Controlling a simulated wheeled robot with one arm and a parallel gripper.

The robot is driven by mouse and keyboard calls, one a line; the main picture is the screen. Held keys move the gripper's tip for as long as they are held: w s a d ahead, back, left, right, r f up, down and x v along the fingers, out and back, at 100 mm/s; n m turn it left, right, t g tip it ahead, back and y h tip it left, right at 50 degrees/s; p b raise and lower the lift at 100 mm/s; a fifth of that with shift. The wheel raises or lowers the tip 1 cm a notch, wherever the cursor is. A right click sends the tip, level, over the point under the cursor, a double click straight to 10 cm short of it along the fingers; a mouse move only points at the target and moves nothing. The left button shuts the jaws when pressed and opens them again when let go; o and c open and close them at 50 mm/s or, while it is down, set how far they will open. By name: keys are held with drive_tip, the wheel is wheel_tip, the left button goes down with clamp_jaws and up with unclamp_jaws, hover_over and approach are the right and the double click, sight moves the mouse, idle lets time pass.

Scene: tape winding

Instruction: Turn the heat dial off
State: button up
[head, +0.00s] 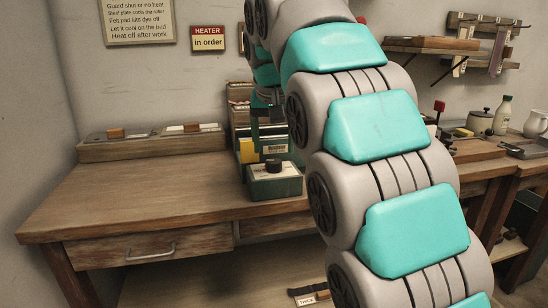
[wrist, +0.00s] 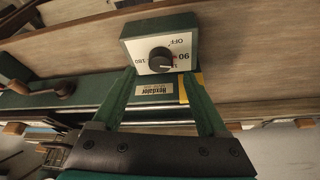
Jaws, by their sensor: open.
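The heat dial is a black round knob (wrist: 161,59) on the white face of a dark green box (wrist: 160,25). The face shows OFF, 90 and 180 in the wrist view. A small red mark shows at the knob's lower right, past the 90; the exact setting is too small to read. In the head view the box (head: 276,184) sits at the bench's front edge with the knob (head: 273,165) on top. My gripper (wrist: 158,76) is open and empty, its green fingers pointing toward the box, one either side of the knob in the picture. Contact cannot be told.
The wooden bench (head: 140,195) is clear left of the box. A green machine with a Hexdalor-like label (wrist: 155,89) stands close behind the box. A wooden tray (head: 150,145) lies along the wall. A HEATER in order sign (head: 208,38) hangs above. My arm hides the bench's middle.

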sight(274, 161)
drive_tip(key=shift+x, duration=2.4)
drive_tip(key=shift+c, duration=0.3)
drive_tip(key=shift+r, duration=0.1)
clamp_jaws()
